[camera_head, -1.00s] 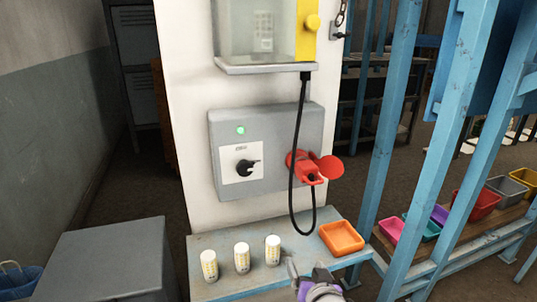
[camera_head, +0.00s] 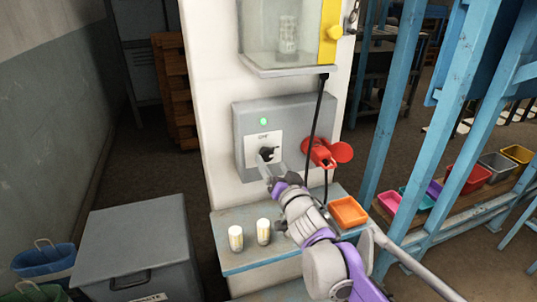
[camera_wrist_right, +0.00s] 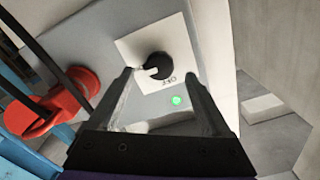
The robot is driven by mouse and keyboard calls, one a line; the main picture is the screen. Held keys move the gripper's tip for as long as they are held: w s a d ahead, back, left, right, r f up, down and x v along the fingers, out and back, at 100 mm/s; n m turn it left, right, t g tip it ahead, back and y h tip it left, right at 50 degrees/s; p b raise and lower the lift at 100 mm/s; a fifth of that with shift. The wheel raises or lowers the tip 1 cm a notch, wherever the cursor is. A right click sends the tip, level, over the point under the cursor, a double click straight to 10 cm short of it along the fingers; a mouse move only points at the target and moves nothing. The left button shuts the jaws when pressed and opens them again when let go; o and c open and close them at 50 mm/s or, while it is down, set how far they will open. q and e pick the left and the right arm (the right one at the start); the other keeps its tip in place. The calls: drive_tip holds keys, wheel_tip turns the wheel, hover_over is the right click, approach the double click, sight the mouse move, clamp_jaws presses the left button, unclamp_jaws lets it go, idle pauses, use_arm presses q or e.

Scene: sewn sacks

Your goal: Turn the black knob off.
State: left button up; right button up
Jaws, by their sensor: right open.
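The black knob (camera_head: 267,153) sits on a white plate (camera_head: 254,146) on the front of a grey wall box (camera_head: 300,120). A green lamp (camera_head: 264,121) above the plate is lit. In the right wrist view the knob (camera_wrist_right: 162,64) shows upside down, its pale-marked handle pointing left, with an "OFF" label beside it. My left gripper is not in view.
Below, a shelf (camera_head: 240,263) holds white-yellow cylinders (camera_head: 263,231) and an orange tray (camera_head: 348,212). A grey bin (camera_head: 130,240) stands at left.

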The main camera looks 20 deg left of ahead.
sight(268, 156)
drive_tip(key=x, duration=0.4)
drive_tip(key=shift+w+a+p, duration=0.25)
drive_tip(key=shift+w+p, duration=0.05)
drive_tip(key=shift+w, duration=0.05)
clamp_jaws()
